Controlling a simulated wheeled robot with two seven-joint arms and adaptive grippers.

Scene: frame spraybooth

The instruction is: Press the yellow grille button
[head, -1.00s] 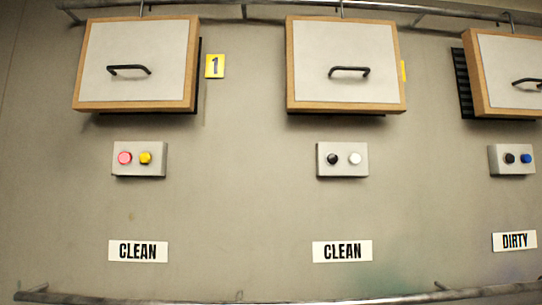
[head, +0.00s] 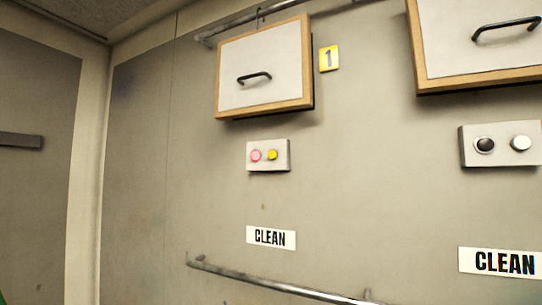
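The yellow button (head: 272,155) is a small round knob on a light grey button box (head: 283,165) on the wall. A pink-red button (head: 256,155) sits just left of it on the same box. A CLEAN label (head: 271,237) is below the box. Neither of my grippers shows in the head view.
A second box with a black button (head: 485,145) and a white button (head: 521,143) is at the right, under another panel (head: 470,40). A metal rail (head: 270,283) runs low along the wall. A room corner and a side wall (head: 40,200) are at the left.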

